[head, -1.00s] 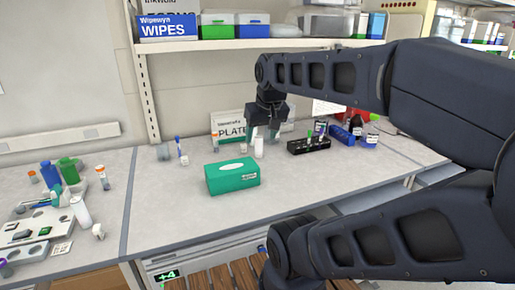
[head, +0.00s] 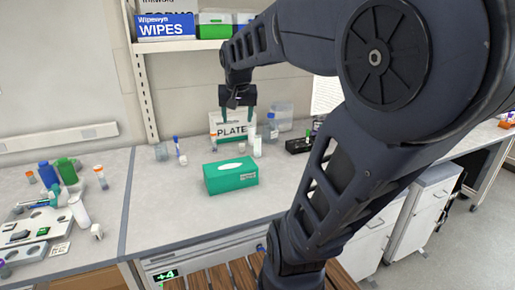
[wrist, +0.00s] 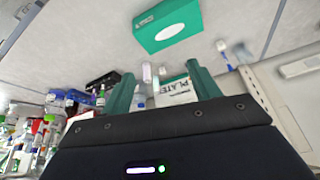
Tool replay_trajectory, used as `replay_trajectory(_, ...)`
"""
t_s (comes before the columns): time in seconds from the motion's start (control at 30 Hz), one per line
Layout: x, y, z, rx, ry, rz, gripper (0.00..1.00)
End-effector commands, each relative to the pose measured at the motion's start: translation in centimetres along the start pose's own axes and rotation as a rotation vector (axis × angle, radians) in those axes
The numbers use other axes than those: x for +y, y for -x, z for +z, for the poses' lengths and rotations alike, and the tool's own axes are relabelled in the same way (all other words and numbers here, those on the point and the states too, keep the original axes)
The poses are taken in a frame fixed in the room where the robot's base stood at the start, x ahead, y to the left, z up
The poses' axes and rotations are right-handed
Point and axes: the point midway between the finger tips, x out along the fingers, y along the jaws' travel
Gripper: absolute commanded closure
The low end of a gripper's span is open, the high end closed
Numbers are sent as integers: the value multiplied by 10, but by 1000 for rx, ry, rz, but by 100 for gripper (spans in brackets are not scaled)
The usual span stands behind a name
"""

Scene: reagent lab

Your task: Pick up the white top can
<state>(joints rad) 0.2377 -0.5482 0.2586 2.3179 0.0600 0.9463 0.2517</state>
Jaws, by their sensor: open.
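A small white can (head: 257,147) stands upright on the bench, behind the green tissue box and before the PLATE box; I cannot tell for sure that it is the white top can. It seems to show in the wrist view (wrist: 147,72), beyond the space between my fingers. My gripper (head: 237,113) is open and empty, with teal fingers pointing down above the bench, in front of the PLATE box. The fingers are apart from the can. In the wrist view my gripper (wrist: 161,84) shows its fingers spread wide with nothing between them.
The green tissue box (head: 231,175) sits nearer to me. The PLATE box (head: 233,126) stands behind, with a clear container (head: 281,116) beside it. A black rack (head: 298,145) is to the right. A blue-capped tube (head: 178,150) stands left. The shelf (head: 180,45) overhangs the back.

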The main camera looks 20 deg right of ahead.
Motion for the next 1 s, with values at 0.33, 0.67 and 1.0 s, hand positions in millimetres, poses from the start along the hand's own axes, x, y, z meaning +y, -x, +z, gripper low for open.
replay_trajectory(0.33, -34, -113, -50, -11, -290, -15, 39)
replay_trajectory(0.67, -53, -206, -79, -37, -609, -118, 39)
replay_trajectory(1.0, -64, -266, -106, -76, -1002, -296, 39)
